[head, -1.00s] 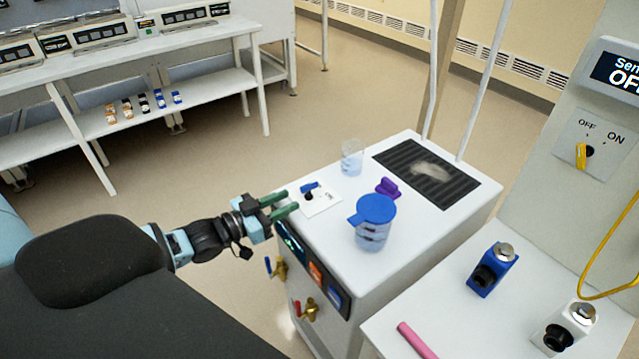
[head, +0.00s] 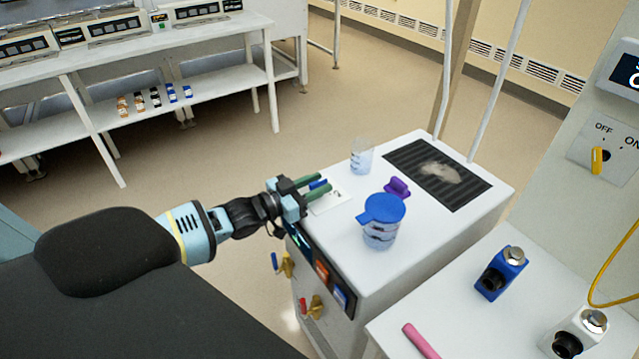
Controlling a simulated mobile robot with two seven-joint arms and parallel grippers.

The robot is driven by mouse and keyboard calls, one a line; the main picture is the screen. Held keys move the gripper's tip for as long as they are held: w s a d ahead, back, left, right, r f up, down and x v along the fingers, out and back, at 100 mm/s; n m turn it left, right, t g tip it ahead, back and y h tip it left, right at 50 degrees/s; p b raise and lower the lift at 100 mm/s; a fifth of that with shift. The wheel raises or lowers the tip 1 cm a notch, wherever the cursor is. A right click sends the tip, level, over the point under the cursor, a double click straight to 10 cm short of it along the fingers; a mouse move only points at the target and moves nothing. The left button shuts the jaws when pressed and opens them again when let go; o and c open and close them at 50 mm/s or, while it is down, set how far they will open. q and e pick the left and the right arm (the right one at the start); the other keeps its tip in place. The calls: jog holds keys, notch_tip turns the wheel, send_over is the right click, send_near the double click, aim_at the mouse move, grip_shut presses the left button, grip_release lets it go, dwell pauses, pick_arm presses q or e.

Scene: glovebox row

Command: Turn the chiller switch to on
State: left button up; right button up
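The white chiller unit (head: 418,238) stands in the middle of the head view. On its top near the left edge is a white switch plate (head: 331,204) with a blue handle (head: 318,184). My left gripper (head: 322,186) reaches in from the left over this plate. Its two green fingers are apart, one on each side of the blue handle; I cannot tell whether they touch it. The fingers hide most of the switch and its markings. My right gripper is not in view.
A blue-lidded beaker (head: 381,226), a clear beaker (head: 361,158), a purple item (head: 397,187) and a dark grille (head: 437,173) are on the chiller top. A yellow switch (head: 598,160) marked OFF and ON is on the right panel.

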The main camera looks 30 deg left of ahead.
pick_arm(q)
jog(key=shift+w+d, duration=0.2)
jog(key=shift+w, duration=0.25)
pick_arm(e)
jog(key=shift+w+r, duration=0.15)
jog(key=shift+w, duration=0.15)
pick_arm(q)
jog(key=shift+c, duration=0.4)
